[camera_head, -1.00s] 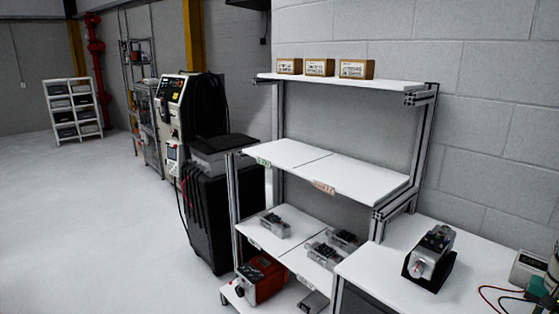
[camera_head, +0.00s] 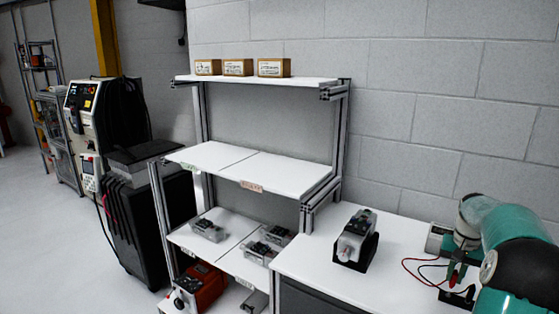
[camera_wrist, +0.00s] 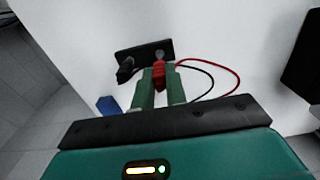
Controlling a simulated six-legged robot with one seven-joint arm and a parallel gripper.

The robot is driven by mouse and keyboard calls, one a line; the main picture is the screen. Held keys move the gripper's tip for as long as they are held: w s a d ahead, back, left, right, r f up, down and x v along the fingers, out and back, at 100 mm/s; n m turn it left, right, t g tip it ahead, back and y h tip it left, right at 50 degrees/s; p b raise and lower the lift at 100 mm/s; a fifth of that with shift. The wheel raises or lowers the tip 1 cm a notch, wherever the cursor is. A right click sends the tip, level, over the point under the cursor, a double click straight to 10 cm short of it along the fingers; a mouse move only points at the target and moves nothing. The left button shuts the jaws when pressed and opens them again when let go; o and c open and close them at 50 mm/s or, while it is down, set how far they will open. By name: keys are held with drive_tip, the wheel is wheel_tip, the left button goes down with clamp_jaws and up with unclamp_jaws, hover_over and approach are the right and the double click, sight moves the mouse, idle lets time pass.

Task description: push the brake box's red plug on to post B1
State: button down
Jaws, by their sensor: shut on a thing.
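In the wrist view my gripper (camera_wrist: 160,82) is shut on the red plug (camera_wrist: 159,73), which sits between its two green fingers. Just beyond the plug is a black terminal block (camera_wrist: 136,53) with a grey metal post (camera_wrist: 159,54). The plug's front end is close to this post; I cannot tell whether they touch. A black plug (camera_wrist: 125,70) is at the block's left side. In the head view my gripper (camera_head: 455,276) is over the bench's right part, above the dark block (camera_head: 457,298). The brake box (camera_head: 436,237) stands behind, partly hidden by my arm. Post labels are not readable.
A grey motor unit on a black stand (camera_head: 357,238) is on the white bench (camera_head: 320,255), left of my gripper. Red and black leads (camera_head: 415,268) loop between. A shelf rack (camera_head: 250,170) stands left. A blue object (camera_wrist: 107,104) is near my fingers.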

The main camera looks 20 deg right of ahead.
drive_tip(key=shift+r, duration=1.15)
drive_tip(key=shift+w+r, duration=0.1)
